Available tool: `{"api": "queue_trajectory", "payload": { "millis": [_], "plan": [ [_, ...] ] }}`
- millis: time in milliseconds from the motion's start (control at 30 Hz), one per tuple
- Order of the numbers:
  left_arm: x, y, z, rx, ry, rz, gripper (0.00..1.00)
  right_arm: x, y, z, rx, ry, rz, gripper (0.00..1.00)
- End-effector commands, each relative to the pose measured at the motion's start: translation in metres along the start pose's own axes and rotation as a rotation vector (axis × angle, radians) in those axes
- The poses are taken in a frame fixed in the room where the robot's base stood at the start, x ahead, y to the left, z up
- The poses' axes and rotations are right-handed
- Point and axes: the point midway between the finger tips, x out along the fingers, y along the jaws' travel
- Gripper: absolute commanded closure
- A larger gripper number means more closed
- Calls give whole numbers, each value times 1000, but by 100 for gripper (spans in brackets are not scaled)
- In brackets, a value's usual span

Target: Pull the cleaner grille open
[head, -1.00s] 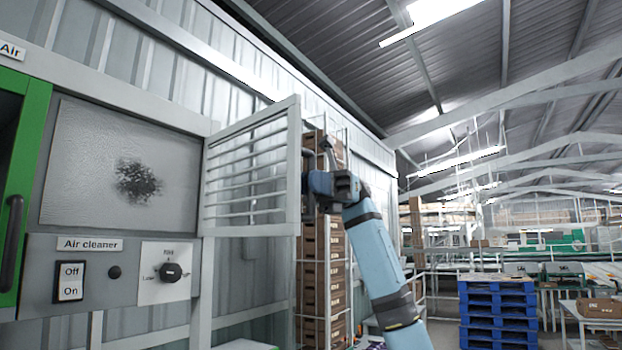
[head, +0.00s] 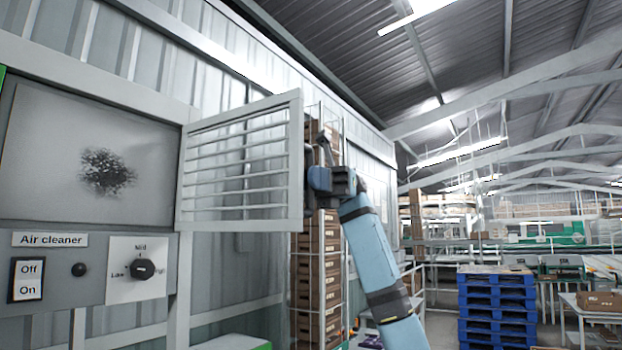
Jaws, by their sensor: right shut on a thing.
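The cleaner grille (head: 240,227) is a pale grey slatted frame, swung out from the right side of the air cleaner (head: 145,212). Behind where it closes, a grey filter panel (head: 45,150) with a dark dirt patch is exposed. My right gripper (head: 312,180) is at the grille's free right edge, on its far side. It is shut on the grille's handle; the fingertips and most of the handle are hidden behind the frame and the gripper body. My left gripper is not in view.
A control panel with an Off/On switch (head: 27,279) and a round knob (head: 142,269) is below the filter. Stacked brown crates (head: 318,275) on a rack stand behind my right arm. Blue pallets (head: 497,308) are stacked farther right.

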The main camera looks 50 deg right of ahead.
Motion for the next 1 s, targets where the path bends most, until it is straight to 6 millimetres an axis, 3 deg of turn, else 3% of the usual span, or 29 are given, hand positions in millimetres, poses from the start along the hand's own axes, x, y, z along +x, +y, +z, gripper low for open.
{"api": "queue_trajectory", "payload": {
  "millis": [167,200,300,667,767,1000],
  "plan": [
    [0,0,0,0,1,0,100,0,0,0,1,1,0,100],
    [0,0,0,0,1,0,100,0,0,0,1,1,0,79],
    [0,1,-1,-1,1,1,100,0,0,0,1,1,0,59],
    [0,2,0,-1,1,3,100,-6,0,0,0,0,0,59],
    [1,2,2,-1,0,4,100,-19,0,0,0,-2,-1,59],
    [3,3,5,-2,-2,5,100,-73,0,1,0,-4,-2,59]
  ]
}}
